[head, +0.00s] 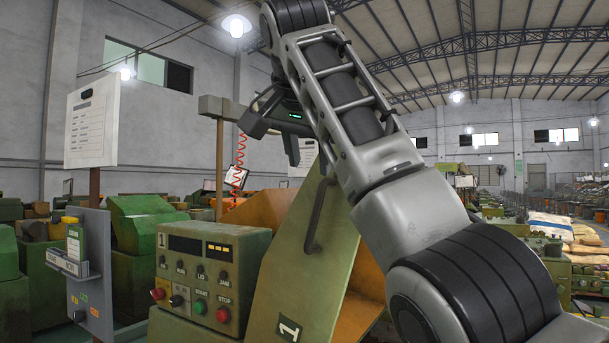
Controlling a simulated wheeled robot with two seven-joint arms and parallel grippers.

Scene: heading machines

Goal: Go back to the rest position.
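My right arm comes in from the lower right, rises across the picture and bends at the top. My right gripper (274,146) hangs in the air near the upper middle, dark grey with a small green light. Its fingers look spread apart, with nothing seen between them. It shows above the raised green lid (293,255) of machine 1; how far apart they are in depth I cannot tell. My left gripper is not in view.
Machine 1's control panel (207,283) with buttons is at lower middle, beside the tilted lid and its handle (318,215). A grey stand (97,270) and white notice board (92,123) are at left. Filled sacks (566,231) lie at far right. Open air surrounds the upper arm.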

